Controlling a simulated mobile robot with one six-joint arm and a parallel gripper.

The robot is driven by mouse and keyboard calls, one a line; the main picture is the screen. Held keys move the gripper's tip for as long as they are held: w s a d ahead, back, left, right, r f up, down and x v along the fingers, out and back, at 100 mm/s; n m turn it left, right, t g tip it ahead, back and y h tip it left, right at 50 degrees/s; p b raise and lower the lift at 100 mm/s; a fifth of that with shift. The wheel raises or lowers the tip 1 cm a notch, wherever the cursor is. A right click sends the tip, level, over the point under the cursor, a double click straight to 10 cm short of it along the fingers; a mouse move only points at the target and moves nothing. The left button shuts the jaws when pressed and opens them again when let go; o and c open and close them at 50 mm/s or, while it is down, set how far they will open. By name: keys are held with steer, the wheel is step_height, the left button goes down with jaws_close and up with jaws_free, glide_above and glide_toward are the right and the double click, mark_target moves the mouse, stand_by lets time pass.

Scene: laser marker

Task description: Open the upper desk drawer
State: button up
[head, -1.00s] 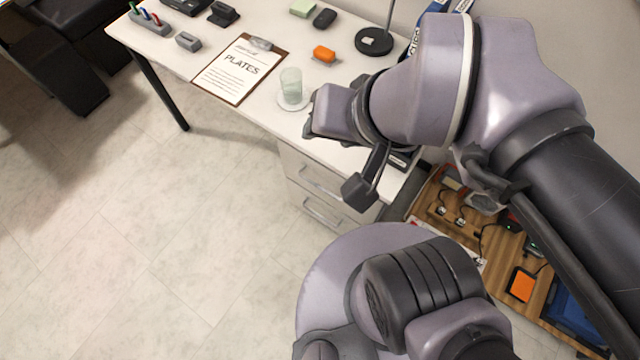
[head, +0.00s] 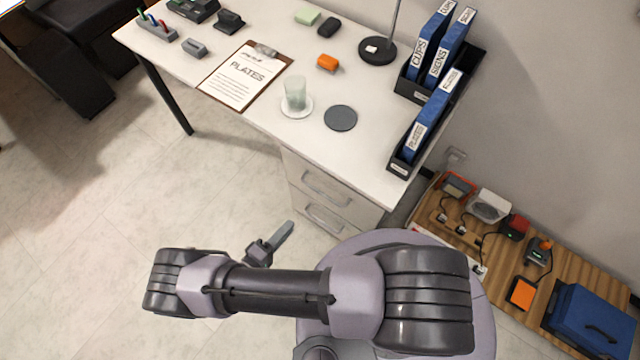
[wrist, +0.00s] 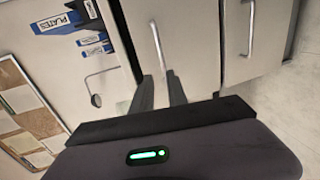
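The upper drawer (head: 305,170) is in the white cabinet under the desk's right part and looks shut. Its bar handle (head: 325,188) faces the open floor; the handle also shows upright in the wrist view (wrist: 157,42). The lower drawer's handle (head: 323,220) is below it, and to the right in the wrist view (wrist: 252,28). My gripper (head: 287,228) is in front of the drawers, left of the lower handle in the head view. In the wrist view its two fingers (wrist: 160,76) are apart and empty, with the upper handle's near end lined up between them. Contact cannot be told.
The desk (head: 230,120) bears a glass (head: 295,93) on a white saucer, a clipboard (head: 240,80), a dark disc (head: 341,118) and blue binders (head: 430,120). A wooden bench (head: 480,235) with devices stands right of the cabinet. The floor (head: 110,220) at left is clear.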

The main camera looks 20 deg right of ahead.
mark_target(321, 192)
steer(key=b+x, duration=0.2)
steer(key=x, duration=1.5)
steer(key=shift+w+d+f+b, duration=0.25)
steer(key=shift+b, duration=0.05)
jaws_close()
stand_by(0.4)
